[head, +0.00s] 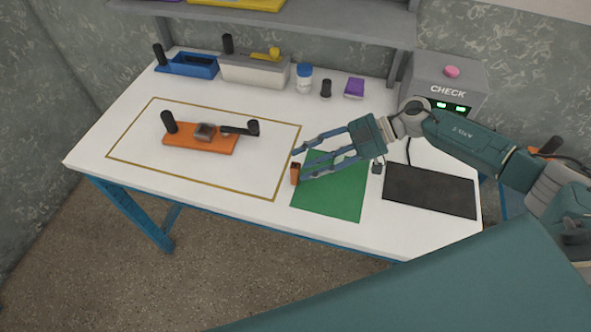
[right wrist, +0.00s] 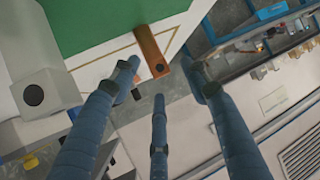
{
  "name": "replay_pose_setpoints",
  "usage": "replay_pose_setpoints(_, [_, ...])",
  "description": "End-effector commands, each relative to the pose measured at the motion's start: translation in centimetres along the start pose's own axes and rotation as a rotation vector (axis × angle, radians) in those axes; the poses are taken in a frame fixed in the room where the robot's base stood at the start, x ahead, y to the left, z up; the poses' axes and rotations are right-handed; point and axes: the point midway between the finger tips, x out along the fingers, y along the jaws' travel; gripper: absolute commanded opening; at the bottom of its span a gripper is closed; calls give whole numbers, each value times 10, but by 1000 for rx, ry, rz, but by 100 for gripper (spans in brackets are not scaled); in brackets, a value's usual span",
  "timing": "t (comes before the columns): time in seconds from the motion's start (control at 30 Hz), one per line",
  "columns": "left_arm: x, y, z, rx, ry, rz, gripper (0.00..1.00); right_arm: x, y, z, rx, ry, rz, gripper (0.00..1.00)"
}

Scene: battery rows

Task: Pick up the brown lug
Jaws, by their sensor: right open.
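The brown lug (head: 295,174) is a small upright block at the left edge of the green mat (head: 330,198). My right gripper (head: 300,163) is open, with its three blue fingers reaching left over the mat and their tips close by the lug. In the right wrist view, the lug (right wrist: 151,48) shows as a brown bar with a dark spot on its end, lying between the spread fingertips (right wrist: 158,76). I cannot tell whether any finger touches it. My left gripper is not in view.
An orange base (head: 190,143) with black posts stands inside the outlined area. A blue holder (head: 190,66), a grey holder (head: 250,72), a white bottle (head: 304,80) and a purple block (head: 354,88) line the back. A black mat (head: 430,190) and the CHECK box (head: 446,82) are right.

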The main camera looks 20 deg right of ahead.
Motion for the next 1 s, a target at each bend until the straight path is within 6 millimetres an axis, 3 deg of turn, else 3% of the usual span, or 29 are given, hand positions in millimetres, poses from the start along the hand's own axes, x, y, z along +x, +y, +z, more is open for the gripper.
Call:
replay_pose_setpoints(0.13, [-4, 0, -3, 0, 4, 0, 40, 14, 0, 0, 0, 0, -1, 46])
replay_pose_setpoints(0.37, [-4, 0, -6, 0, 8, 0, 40, 16, 0, 1, 0, -1, 0, 46])
replay_pose_setpoints(0.6, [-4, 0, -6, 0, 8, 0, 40, 16, 0, 0, 0, 0, 0, 0])
replay_pose_setpoints(1.0, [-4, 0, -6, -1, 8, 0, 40, 15, 0, -1, -1, 0, 1, 0])
